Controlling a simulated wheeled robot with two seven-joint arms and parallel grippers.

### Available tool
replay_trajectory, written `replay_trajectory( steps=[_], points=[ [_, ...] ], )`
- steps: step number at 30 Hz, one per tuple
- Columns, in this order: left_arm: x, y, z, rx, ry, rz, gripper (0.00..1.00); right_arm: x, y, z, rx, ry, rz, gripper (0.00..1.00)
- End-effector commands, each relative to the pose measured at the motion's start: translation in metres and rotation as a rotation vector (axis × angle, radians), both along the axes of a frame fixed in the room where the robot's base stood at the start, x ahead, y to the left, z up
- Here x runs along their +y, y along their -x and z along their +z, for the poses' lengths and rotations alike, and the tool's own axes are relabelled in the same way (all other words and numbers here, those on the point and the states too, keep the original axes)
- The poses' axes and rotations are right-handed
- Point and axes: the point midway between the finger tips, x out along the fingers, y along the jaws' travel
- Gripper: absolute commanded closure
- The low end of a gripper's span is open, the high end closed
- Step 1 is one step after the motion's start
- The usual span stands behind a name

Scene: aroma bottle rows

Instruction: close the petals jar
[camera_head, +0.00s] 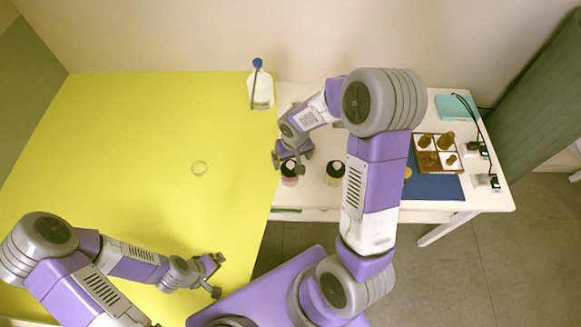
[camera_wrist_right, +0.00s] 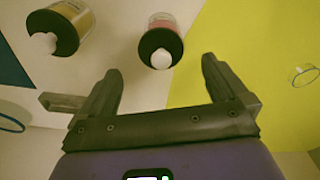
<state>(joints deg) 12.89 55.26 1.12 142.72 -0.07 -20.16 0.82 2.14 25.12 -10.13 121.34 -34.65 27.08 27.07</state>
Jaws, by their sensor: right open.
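A jar with a pink label (camera_head: 289,181) stands near the left edge of the white table; I take it for the petals jar. It also shows in the right wrist view (camera_wrist_right: 165,22), with a black top and a white knob. A similar jar with a yellow label (camera_head: 334,180) stands to its right and shows at the wrist view's upper left (camera_wrist_right: 73,18). My right gripper (camera_head: 292,159) is open and empty, close to the pink jar; the jar appears beyond the fingertips. My left gripper (camera_head: 216,276) looks open and empty over the yellow surface.
A clear jug with a blue cap (camera_head: 261,93) stands at the back. A glass ring or dish (camera_head: 199,168) lies on the yellow table (camera_head: 130,150). A partitioned brown tray (camera_head: 455,168) and blue mat (camera_head: 440,188) are at right.

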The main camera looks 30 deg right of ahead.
Motion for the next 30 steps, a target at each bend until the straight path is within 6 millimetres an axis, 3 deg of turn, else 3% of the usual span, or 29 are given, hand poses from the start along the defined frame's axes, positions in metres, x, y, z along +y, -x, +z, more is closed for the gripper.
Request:
replay_trajectory(
  steps=[8,19,30],
  points=[
    [0.0,0.0,0.0,0.0,0.0,0.0,0.01,0.0,-0.001,-0.002,-0.001,-0.001,0.0,0.0],
    [0.0,0.0,-0.009,0.0,0.0,0.0,0.01,0.0,-0.007,-0.049,0.0,-0.001,0.0,0.0],
    [0.0,0.0,-0.008,0.0,0.0,0.0,0.01,0.0,-0.008,-0.051,-0.002,-0.001,0.0,0.0]
  ],
)
